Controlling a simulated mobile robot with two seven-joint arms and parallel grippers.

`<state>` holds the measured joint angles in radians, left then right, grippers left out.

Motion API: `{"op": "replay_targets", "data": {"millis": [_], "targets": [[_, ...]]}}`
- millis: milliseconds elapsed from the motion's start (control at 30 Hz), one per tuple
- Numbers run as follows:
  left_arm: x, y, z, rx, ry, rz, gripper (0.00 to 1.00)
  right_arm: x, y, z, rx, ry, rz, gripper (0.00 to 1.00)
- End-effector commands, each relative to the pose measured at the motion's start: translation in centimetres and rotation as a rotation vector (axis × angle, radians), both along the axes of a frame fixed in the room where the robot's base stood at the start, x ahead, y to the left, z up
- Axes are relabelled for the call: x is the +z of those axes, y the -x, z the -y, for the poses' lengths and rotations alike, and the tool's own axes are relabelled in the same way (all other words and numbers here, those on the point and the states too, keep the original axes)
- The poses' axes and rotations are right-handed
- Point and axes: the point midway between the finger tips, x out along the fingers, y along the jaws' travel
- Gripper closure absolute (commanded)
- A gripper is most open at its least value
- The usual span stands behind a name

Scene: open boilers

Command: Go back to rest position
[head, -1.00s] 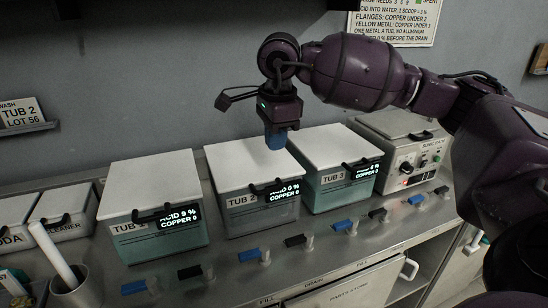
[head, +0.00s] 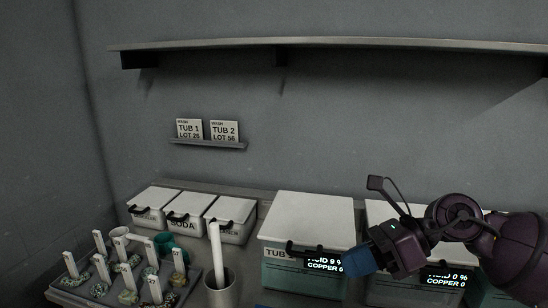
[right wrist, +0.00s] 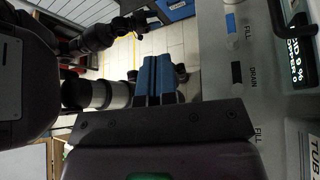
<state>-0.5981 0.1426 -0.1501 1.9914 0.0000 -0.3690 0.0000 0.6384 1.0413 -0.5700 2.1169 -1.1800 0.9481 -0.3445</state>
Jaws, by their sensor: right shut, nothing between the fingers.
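My right gripper (head: 358,262) has blue fingertips and shows at the lower right of the head view, in front of the right side of Tub 1 (head: 308,222). It covers part of the tub's display, and I cannot tell how far apart they are. In the right wrist view its blue fingers (right wrist: 158,78) are together with nothing between them.
Tub 2 (head: 395,212) stands right of Tub 1, behind my right arm. Three small lidded bins (head: 185,210) and a rack of labelled samples (head: 122,270) are at left. A grey cup (head: 222,290) holds a white rod. A shelf (head: 330,43) runs above.

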Motion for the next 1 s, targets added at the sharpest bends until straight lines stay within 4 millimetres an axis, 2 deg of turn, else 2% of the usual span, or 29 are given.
{"op": "replay_targets", "data": {"millis": [33, 100, 267, 433, 567, 667, 800, 867, 1000], "targets": [[0.0, 0.1, 0.0, 0.0, 0.0, -0.002, 0.48, 0.1, 0.5, -1.2, -0.033, -0.111, -0.05, 1.0], [-0.1, 0.2, 0.0, 0.001, 0.001, -0.004, 0.48, 0.9, 0.8, -2.3, -0.093, -0.267, -0.119, 1.0], [-0.2, 0.4, -0.1, 0.002, 0.0, -0.008, 0.48, 2.5, 0.6, -3.2, -0.264, -0.606, -0.302, 1.0], [-0.3, 0.4, -0.1, 0.002, 0.0, -0.009, 0.48, 3.2, -0.6, -1.5, -0.494, -0.938, -0.521, 1.0], [-0.3, 0.4, -0.1, 0.002, 0.0, -0.009, 0.48, 2.2, -1.7, 1.1, -0.699, -1.168, -0.702, 1.0], [-0.3, 0.4, -0.1, 0.002, 0.0, -0.008, 0.48, 0.4, -2.3, 3.6, -0.874, -1.327, -0.845, 1.0], [-0.2, 0.3, 0.0, 0.002, 0.0, -0.007, 0.48, -3.5, -2.2, 7.3, -1.142, -1.524, -1.049, 1.0], [-0.2, 0.2, 0.0, 0.002, 0.0, -0.006, 0.48, -5.5, -1.8, 8.9, -1.266, -1.598, -1.138, 1.0], [-0.1, 0.1, 0.0, 0.0, 0.0, -0.003, 0.48, -11.0, 0.5, 12.1, -1.571, -1.739, -1.344, 1.0]]}}
